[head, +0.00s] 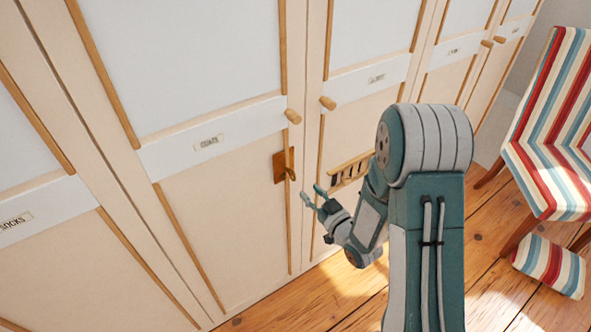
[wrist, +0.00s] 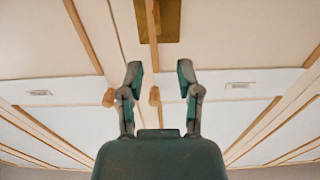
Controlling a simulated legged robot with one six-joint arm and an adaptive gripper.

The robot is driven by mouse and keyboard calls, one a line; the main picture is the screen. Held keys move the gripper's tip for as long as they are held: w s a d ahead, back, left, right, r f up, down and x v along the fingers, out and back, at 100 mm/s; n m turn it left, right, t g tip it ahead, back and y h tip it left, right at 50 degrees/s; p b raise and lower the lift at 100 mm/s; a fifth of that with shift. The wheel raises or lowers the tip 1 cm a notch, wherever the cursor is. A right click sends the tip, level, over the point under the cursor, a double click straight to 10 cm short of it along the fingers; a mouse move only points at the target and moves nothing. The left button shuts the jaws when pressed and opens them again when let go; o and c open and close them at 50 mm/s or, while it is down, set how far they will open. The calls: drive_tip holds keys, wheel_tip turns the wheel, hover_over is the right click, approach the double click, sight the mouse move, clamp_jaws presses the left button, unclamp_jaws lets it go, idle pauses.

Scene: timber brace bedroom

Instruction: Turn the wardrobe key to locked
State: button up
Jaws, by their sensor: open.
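The wardrobe (head: 225,200) has pale doors with timber strips. A brown-gold lock plate (head: 279,168) sits on the door labelled COATS, at its right edge. The key (head: 291,164) stands out from the plate; its exact angle is hard to tell. My gripper (head: 311,197) is open and empty, a little below and right of the key, apart from it. The key is partly cut off there.
Wooden knobs (head: 292,116) and (head: 327,103) stick out above the lock. A small wooden rack (head: 351,169) is on the neighbouring door, behind my arm. A striped chair (head: 548,125) and striped cushion (head: 549,266) are at the right. Some plank floor (head: 285,305) is clear.

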sight(295, 175)
drive_tip(key=x, duration=0.8)
drive_tip(key=shift+w, duration=0.3)
drive_tip(key=shift+w+a, duration=0.45)
drive_tip(key=shift+a, duration=0.05)
drive_tip(key=shift+d, duration=0.1)
clamp_jaws()
